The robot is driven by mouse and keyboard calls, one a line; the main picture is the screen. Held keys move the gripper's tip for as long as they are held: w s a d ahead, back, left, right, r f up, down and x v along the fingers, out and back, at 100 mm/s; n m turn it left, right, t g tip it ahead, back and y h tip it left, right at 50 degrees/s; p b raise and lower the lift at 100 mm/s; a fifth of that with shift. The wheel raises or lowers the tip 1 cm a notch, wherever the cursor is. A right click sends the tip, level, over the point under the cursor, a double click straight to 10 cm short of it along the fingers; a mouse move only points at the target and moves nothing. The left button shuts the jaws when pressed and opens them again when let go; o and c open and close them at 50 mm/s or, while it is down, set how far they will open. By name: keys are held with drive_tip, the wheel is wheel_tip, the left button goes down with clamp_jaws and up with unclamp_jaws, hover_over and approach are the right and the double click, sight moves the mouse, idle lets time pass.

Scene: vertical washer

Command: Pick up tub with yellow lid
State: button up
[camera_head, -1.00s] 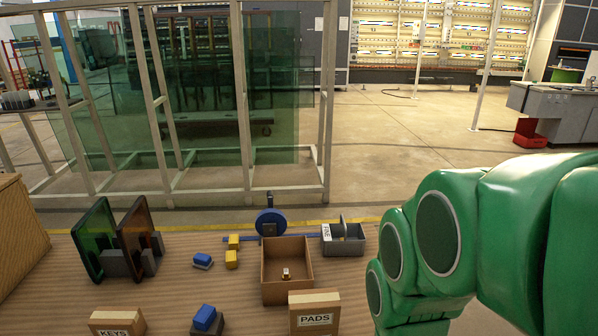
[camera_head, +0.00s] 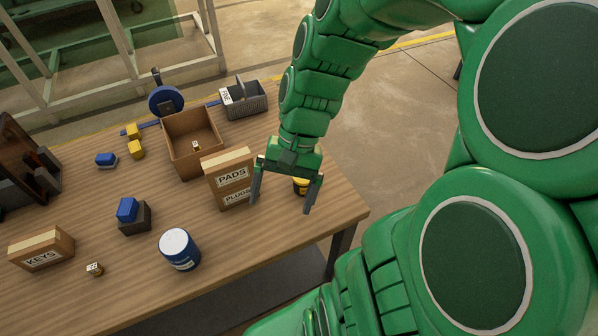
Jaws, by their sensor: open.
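The tub with the yellow lid (camera_head: 301,187) stands on the table near its right edge, just right of the box marked PADS and PLUGS. It is small and dark with a yellow top, and my gripper partly hides it. My gripper (camera_head: 282,206) points down with its two fingers spread apart. The tub shows between the fingers, closer to the right one. I cannot tell from this view whether the fingers are around the tub or in front of it. Nothing appears held.
The PADS and PLUGS box (camera_head: 230,178) stands close to my left finger. A blue tub with a white lid (camera_head: 180,249) stands front left of it. An open brown box (camera_head: 193,145) and a grey basket (camera_head: 244,99) are behind. The wooden table (camera_head: 120,282) has bare room at front.

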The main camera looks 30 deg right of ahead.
drive_tip(key=w+d+f+m+t+y, duration=0.1)
drive_tip(key=w+d+f+m+y, duration=0.2)
drive_tip(key=w+m, duration=0.15)
drive_tip(key=m+t+y, duration=0.4)
drive_tip(key=m+t, duration=0.4)
drive_tip(key=m, duration=0.5)
approach(304, 182)
drive_tip(key=w, duration=0.1)
drive_tip(key=w+a+f, duration=0.1)
drive_tip(key=shift+w+f, duration=0.15)
drive_tip(key=shift+w, duration=0.2)
drive_tip(key=shift+w+d+f+x, duration=0.1)
drive_tip(key=shift+x, duration=1.2)
drive_tip(key=shift+w+d+f+x, duration=0.1)
drive_tip(key=shift+f+x, duration=0.05)
drive_tip(key=shift+x, duration=1.15)
drive_tip(key=shift+w+d+f+x, duration=0.1)
drive_tip(key=shift+x, duration=1.2)
drive_tip(key=shift+c, duration=0.3)
drive_tip(key=c, duration=1.1)
